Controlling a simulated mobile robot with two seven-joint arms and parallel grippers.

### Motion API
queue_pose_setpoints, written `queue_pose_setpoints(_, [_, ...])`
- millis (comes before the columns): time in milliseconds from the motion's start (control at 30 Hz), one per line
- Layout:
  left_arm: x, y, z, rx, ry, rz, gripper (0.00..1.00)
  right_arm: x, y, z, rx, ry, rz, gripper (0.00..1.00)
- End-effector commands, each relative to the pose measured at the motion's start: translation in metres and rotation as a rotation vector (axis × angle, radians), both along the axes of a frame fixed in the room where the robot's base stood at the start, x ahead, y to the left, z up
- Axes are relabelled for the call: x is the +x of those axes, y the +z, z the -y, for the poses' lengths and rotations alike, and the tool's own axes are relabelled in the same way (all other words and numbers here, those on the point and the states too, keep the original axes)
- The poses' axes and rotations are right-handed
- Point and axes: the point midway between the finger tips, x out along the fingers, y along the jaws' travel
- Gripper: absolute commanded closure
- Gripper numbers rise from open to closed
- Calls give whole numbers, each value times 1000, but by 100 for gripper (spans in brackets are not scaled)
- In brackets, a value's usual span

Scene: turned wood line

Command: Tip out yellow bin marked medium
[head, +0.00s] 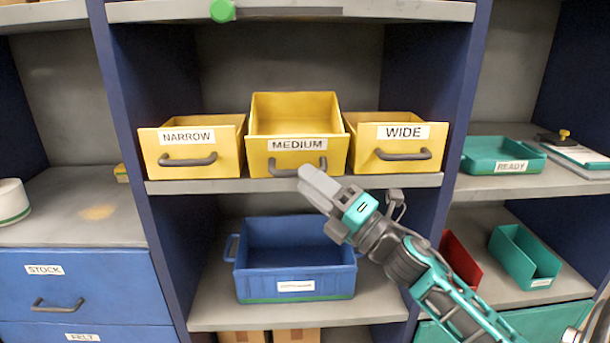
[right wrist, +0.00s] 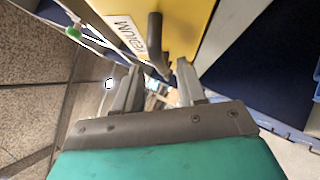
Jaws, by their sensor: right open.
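The yellow bin marked MEDIUM (head: 259,165) stands on the middle shelf between two other yellow bins, and its inside looks empty. Its front reaches to the shelf's edge. Its dark handle (head: 297,170) is below the label. My left gripper is not in view.
Yellow bins NARROW (head: 190,145) and WIDE (head: 395,150) stand close on both sides. A blue bin (head: 290,268) with an unreadable label stands on the shelf below. A dark blue upright (head: 462,90) bounds the bay on the right. A teal READY tray (head: 490,155) sits beyond it.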

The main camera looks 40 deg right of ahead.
Motion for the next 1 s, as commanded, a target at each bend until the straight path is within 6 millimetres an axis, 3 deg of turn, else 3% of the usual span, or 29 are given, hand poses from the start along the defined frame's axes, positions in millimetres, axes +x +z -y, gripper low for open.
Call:
queue_pose_setpoints(200, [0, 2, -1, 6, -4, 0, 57, 15, 7, -5, 0, 0, 0, 60])
queue_pose_setpoints(533, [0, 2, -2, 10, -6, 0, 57, 17, 7, -6, 0, 0, -1, 60])
queue_pose_setpoints(1000, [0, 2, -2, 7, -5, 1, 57, 17, 7, -6, 0, 0, -1, 100])
